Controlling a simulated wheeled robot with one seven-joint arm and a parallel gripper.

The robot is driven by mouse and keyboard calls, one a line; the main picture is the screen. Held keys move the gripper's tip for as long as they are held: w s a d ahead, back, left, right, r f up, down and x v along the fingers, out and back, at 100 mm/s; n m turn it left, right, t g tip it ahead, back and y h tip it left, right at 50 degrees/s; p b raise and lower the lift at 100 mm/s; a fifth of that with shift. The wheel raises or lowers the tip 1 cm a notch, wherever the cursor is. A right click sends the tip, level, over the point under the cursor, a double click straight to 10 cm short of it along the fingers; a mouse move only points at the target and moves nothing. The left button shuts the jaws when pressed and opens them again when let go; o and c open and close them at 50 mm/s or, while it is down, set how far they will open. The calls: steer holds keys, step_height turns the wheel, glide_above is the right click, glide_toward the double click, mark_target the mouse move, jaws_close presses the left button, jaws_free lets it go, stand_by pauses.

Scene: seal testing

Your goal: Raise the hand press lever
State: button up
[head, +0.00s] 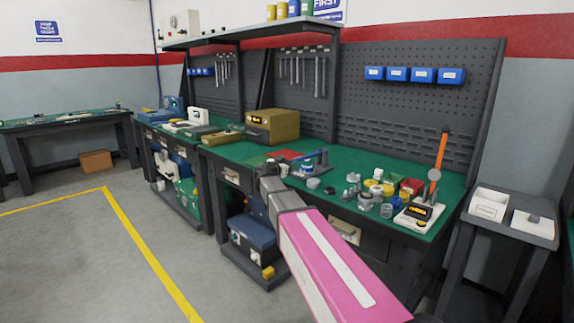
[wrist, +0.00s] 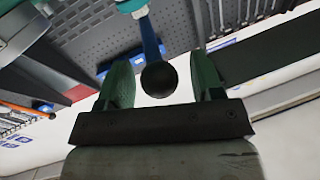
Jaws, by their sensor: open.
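The hand press (head: 308,165) is a small teal and blue device on the green bench top, just beyond the end of my arm. In the wrist view its teal part (wrist: 130,5) is at the top edge, and a blue lever (wrist: 150,38) runs from it to a black ball knob (wrist: 159,79). My gripper (wrist: 164,74) is open, with its two green fingers on either side of the knob. A gap shows between the knob and each finger. The press body is mostly outside the wrist view, and my gripper's fingers are hard to make out in the head view.
To the right of the press, several small jars and metal parts (head: 376,190) crowd the bench, with an orange-handled device (head: 437,165) beyond. A brown box (head: 272,126) stands at the back left. Blue bins (head: 424,75) hang on the pegboard.

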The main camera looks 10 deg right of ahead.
jaws_close()
steer(key=shift+r, duration=0.45)
steer(key=w+d+r+m+g+y, duration=0.1)
steer(key=w+d+r+g+y, duration=0.15)
steer(key=r, duration=0.45)
steer(key=w+d+r+g+y, duration=0.2)
steer(key=d+r+y, duration=0.1)
steer(key=r, duration=0.3)
steer(key=w+d+r+m+g+y, duration=0.1)
steer(key=w+d+r+g+y, duration=0.15)
steer(key=r, duration=0.45)
steer(key=w+d+r+g+y, duration=0.1)
steer(key=w+d+r, duration=0.1)
steer(key=w+d, duration=0.3)
steer(key=w+d+r+g+y, duration=0.1)
steer(key=w+d, duration=0.5)
steer(key=d, duration=0.6)
steer(key=shift+r, duration=0.4)
